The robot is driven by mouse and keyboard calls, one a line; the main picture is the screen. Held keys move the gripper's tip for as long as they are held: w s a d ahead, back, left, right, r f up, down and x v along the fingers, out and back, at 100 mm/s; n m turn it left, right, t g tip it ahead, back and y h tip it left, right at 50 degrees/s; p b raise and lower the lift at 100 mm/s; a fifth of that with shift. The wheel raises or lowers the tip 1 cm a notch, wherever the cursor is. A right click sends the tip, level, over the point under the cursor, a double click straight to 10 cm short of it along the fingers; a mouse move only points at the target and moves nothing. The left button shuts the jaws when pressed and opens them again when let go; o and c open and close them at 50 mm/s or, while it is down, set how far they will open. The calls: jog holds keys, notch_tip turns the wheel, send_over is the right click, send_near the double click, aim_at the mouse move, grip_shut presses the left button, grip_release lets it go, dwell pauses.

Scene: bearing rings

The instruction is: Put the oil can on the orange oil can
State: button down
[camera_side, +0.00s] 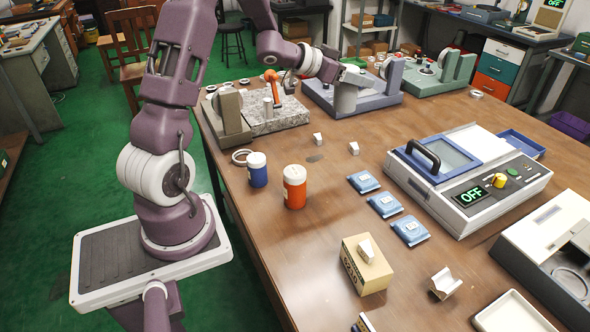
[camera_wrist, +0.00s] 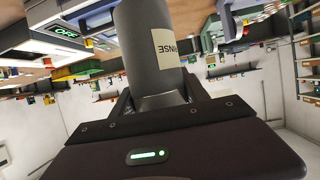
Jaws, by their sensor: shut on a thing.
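My gripper (camera_wrist: 158,95) is shut on a grey cylindrical can (camera_wrist: 150,35), which fills the upper middle of the wrist view. A pale label on the can shows letters ending in "NSE". An orange can (camera_side: 294,190) with a white lid stands upright on the table, nearer the camera and to the left of my gripper. Nothing rests on its lid. The held can is well apart from it.
A blue can (camera_side: 257,172) with a white lid stands just left of the orange can. A grey fixture with an orange lever (camera_side: 272,90) stands behind them. Blue packets (camera_side: 364,182), a cardboard box (camera_side: 366,268) and a machine reading OFF (camera_side: 470,195) lie to the right.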

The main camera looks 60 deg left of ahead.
jog(key=s+d+r+m+g+h, duration=0.2)
jog(key=s+d+m+g+h, duration=0.1)
jog(key=s+d+m+h, duration=0.35)
jog(key=s+d+f+m+g+h, duration=0.15)
jog(key=s+m+g+h, duration=0.4)
jog(key=s, duration=0.55)
jog(key=shift+m, duration=0.4)
jog(key=f, duration=1.1)
jog(key=shift+s+a+f, duration=0.1)
jog(key=shift+s+a, duration=0.1)
jog(key=shift+s, duration=0.2)
jog(key=shift+f, duration=0.1)
jog(key=c, duration=0.6)
grip_release()
